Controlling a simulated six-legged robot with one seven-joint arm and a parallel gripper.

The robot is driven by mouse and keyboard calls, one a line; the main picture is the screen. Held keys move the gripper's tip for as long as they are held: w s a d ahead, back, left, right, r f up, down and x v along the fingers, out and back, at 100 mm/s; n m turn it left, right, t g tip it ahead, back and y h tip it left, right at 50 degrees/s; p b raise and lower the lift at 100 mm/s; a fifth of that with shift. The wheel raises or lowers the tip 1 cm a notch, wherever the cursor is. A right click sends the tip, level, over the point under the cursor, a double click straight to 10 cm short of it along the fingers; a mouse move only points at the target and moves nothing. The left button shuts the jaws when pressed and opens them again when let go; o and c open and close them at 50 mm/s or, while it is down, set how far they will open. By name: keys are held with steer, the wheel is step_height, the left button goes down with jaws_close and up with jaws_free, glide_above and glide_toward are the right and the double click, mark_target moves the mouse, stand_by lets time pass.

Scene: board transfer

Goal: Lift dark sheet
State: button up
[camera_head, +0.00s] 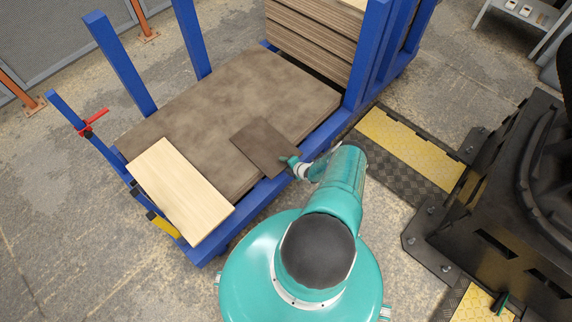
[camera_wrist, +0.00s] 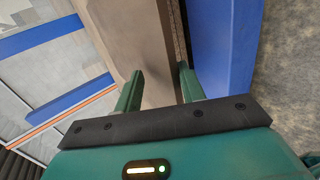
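The dark sheet (camera_head: 265,147) is a small, dark brown rectangular board. In the head view it lies over the near right part of a larger grey-brown board stack (camera_head: 195,108), with its near corner by the stack's edge. My gripper (camera_head: 287,161) is at the sheet's near right edge. In the wrist view the two green fingers (camera_wrist: 160,84) stand apart, with a brown surface showing between them. I cannot tell there whether it is the sheet or the stack. No grip on the sheet is visible.
A pale wooden board (camera_head: 180,190) lies left on the stack. Blue frame posts (camera_head: 122,66) stand at the back and right, beside a taller board pile (camera_head: 310,35). Black machinery (camera_head: 500,215) and a yellow step plate (camera_head: 411,147) are on the right.

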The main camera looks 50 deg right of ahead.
steer(key=shift+w+r+t, duration=0.2)
steer(key=shift+r+t, duration=0.5)
steer(key=shift+r, duration=0.35)
steer(key=shift+w+r+t, duration=0.2)
steer(key=shift+r+t, duration=0.7)
steer(key=shift+r, duration=0.25)
steer(key=shift+r, duration=0.1)
steer(key=shift+w+r+t, duration=0.2)
steer(key=shift+r+t, duration=0.5)
steer(key=shift+r, duration=0.35)
steer(key=c, duration=0.4)
